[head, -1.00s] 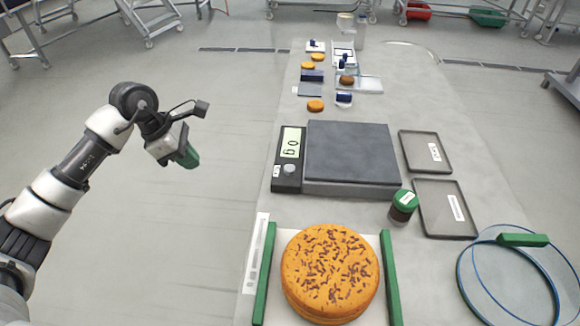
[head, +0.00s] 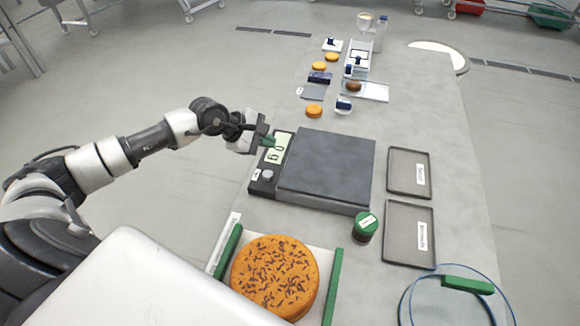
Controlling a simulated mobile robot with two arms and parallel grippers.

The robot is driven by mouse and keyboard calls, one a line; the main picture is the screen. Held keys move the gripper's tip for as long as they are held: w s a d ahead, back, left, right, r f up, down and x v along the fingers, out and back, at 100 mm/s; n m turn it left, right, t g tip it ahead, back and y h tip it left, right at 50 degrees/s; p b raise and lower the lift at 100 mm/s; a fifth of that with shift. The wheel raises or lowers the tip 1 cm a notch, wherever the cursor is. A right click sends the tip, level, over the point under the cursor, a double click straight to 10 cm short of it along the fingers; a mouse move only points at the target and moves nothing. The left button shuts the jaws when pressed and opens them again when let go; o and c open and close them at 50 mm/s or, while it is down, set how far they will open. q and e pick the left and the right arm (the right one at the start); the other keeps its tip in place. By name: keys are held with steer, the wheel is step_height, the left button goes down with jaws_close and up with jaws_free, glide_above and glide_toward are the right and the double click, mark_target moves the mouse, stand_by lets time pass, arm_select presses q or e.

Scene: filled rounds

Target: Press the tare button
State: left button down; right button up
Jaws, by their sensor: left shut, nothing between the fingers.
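The scale (head: 325,168) stands on the table, with a dark flat pan and a panel on its left side. The panel has a lit display (head: 277,148) reading 0 g and a round grey button (head: 267,175) nearer me, beside a small white label (head: 256,174). My left gripper (head: 272,141) is shut and empty, its green fingertips at the upper left edge of the panel, over or beside the display. It is farther from me than the button and apart from it. Whether the fingertips touch the panel I cannot tell. My right gripper is not in view.
A round orange cake (head: 275,275) lies in front of the scale between green bars. A green-lidded jar (head: 364,226) stands off the scale's near right corner. Two grey trays (head: 409,172) lie to the right, with a clear blue-rimmed hoop (head: 455,300) nearer. Small items stand at the back.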

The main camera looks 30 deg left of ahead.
arm_select(q)
steer(key=b, duration=0.4)
glide_above(267, 175)
step_height(267, 175, down, 8)
steer(key=shift+d+r, duration=0.1)
steer(key=shift+f+b, duration=0.6)
steer(key=shift+b, duration=0.1)
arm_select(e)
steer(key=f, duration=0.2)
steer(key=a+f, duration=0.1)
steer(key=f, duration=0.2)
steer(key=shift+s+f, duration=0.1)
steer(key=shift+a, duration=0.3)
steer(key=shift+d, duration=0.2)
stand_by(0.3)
arm_select(q)
steer(key=shift+f+b, duration=0.35)
steer(key=shift+b, duration=0.15)
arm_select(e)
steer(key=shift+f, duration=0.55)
